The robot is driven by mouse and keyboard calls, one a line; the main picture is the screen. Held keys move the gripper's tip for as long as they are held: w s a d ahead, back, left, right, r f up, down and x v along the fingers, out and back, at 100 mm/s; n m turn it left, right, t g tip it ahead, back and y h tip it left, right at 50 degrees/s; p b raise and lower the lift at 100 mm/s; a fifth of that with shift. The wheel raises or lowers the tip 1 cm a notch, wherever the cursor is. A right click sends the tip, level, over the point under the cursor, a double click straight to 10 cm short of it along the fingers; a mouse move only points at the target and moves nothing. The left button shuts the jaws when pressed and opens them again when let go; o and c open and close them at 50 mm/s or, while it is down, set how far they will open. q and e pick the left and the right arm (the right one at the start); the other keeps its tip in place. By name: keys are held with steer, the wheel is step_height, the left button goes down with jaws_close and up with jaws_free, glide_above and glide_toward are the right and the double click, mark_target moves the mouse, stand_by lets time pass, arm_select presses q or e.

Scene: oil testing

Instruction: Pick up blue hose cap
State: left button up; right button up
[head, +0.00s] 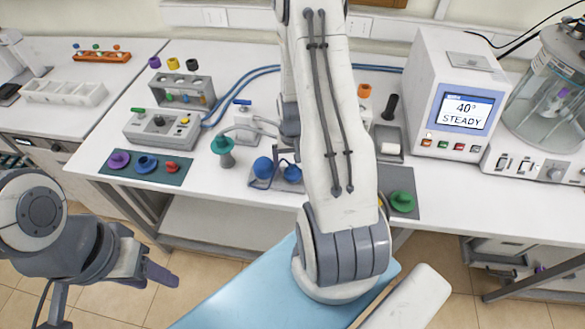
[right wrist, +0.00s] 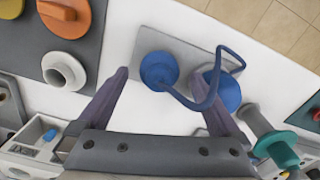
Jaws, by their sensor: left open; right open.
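A grey plate (right wrist: 190,43) carries two round blue pieces, a left one (right wrist: 158,70) and a right one (right wrist: 222,92), with a thin blue hose looping by them. The blue pieces also show in the head view, left (head: 263,167) and right (head: 292,173). I cannot tell for sure which is the hose cap. My right gripper (right wrist: 165,73) is open, its fingers apart above the plate, the left blue piece between the tips in its view; nothing is gripped. My arm hides most of it in the head view. My left gripper (head: 160,274) is open and empty before the table.
A dark mat (head: 120,177) at left holds purple, blue and red caps. A green-topped fitting (head: 222,146) stands beside the plate. A green knob (head: 402,201) lies to the right on another plate. A display unit (head: 458,100) and a glass vessel (head: 545,92) stand at right.

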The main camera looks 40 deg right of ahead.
steer(key=shift+f, duration=0.9)
steer(key=c, duration=1.3)
steer(key=shift+r, duration=0.1)
